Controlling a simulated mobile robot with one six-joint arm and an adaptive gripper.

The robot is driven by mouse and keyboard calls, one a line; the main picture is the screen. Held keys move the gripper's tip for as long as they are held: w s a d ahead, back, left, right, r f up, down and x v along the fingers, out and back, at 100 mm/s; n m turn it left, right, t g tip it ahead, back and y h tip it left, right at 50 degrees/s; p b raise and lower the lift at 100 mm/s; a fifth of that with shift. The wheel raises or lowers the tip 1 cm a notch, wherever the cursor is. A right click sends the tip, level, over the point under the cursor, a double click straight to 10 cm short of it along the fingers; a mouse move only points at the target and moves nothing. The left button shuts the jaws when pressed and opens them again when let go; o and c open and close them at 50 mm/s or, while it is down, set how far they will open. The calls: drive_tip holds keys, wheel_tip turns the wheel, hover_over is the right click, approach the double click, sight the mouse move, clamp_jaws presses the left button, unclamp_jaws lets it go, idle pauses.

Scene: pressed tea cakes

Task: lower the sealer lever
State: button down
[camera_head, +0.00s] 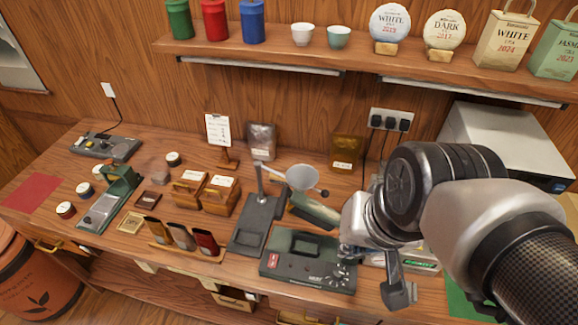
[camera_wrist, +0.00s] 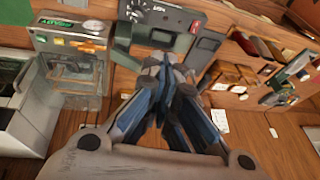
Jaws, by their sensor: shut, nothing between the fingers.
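The sealer (camera_head: 290,268) is a dark grey-green box at the front middle of the counter, with a red label and a "HEAT" marking. A grey-green bar (camera_head: 315,212) stands raised and tilted behind it; it looks like the sealer lever. In the wrist view the sealer body (camera_wrist: 168,17) lies at the top, beyond my fingers. My gripper (camera_wrist: 165,72) is shut and empty, with its fingertips close to the sealer in that picture. Whether they touch it cannot be told. In the head view my wrist and arm hide the sealer's right end.
A stand with a funnel (camera_head: 302,178) rises behind the sealer. A dark press (camera_head: 256,222) and a rack of pouches (camera_head: 182,238) stand to its left. A device with a green display (camera_wrist: 55,42) stands on its other side. A white box (camera_head: 505,140) is at the back right.

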sight(292, 199)
drive_tip(key=w+a+r+m+g+y+p, duration=0.1)
drive_tip(key=w+a+r+m+g+p, duration=0.15)
drive_tip(key=w+m+p, duration=0.6)
drive_tip(key=w+a+r+m+g+y+p, duration=0.1)
drive_tip(key=w+a+r+m+p, duration=0.15)
drive_tip(key=w+m+p, duration=0.65)
drive_tip(key=shift+m+t, duration=0.25)
drive_tip(key=shift+m, duration=0.2)
drive_tip(key=s+x, duration=0.1)
drive_tip(key=x, duration=0.7)
drive_tip(key=s+x, duration=0.1)
drive_tip(key=x, duration=0.4)
drive_tip(key=shift+s+d+f, duration=0.15)
drive_tip(key=shift+s, duration=0.2)
drive_tip(key=shift+f, duration=0.15)
drive_tip(key=a+b+x, duration=0.2)
drive_tip(key=b+x, duration=0.5)
drive_tip(key=x, duration=0.4)
drive_tip(key=shift+w+a+b, duration=0.25)
drive_tip(key=shift+w+b, duration=0.15)
drive_tip(key=shift+a+y, duration=0.1)
drive_tip(key=shift+y, duration=0.2)
